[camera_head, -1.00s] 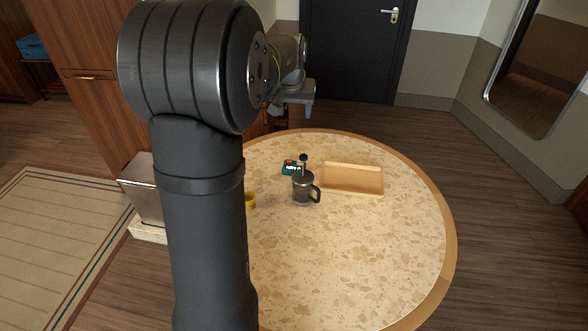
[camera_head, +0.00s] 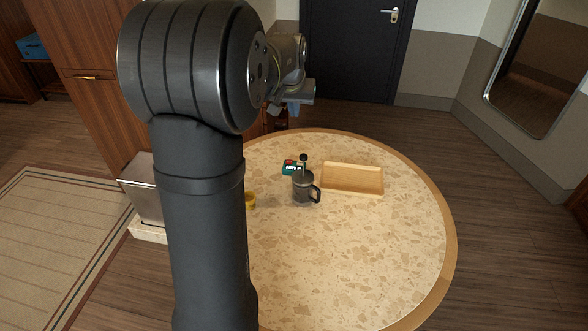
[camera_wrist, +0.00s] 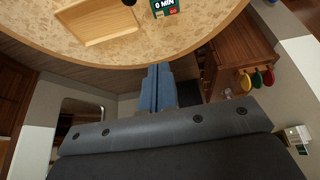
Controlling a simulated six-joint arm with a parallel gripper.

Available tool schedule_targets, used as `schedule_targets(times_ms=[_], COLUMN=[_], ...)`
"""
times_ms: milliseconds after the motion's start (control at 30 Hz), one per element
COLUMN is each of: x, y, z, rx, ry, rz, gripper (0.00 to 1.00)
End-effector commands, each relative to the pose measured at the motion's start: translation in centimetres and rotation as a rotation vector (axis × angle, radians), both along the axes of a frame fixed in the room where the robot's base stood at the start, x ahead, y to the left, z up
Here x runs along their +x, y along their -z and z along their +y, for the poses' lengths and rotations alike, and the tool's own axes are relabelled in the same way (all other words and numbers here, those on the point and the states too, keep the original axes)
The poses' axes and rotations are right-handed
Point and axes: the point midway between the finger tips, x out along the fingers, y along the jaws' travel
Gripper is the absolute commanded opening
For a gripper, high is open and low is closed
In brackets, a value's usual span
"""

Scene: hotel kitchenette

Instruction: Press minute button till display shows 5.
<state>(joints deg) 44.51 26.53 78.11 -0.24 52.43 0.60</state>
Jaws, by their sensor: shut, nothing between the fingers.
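The minute button cannot be made out. My gripper (camera_head: 294,110) is above and beyond the table's far edge, apart from the timer. In the wrist view its blue fingers (camera_wrist: 158,76) are together with nothing between them.
The dark french press (camera_head: 304,188) stands close in front of the timer. A wooden tray (camera_head: 352,178) lies to the right, and a yellow item (camera_head: 251,201) sits left, partly behind my arm. The front and right of the table (camera_head: 360,255) are clear.

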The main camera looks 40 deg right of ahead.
Motion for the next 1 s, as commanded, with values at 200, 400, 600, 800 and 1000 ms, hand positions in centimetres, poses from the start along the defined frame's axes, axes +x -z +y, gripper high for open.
schedule_targets(times_ms=[200,400,600,800,1000], x=[0.0,0.0,0.0,0.1,1.1], y=[0.0,0.0,0.0,0.2,1.8], z=[0.0,0.0,0.0,0.0,-0.4], rx=[0.0,0.0,0.0,0.011,0.121], ry=[0.0,0.0,0.0,0.02,0.216], rz=[0.0,0.0,0.0,-0.01,-0.104], gripper=[0.0,0.0,0.0,0.0,0.0])
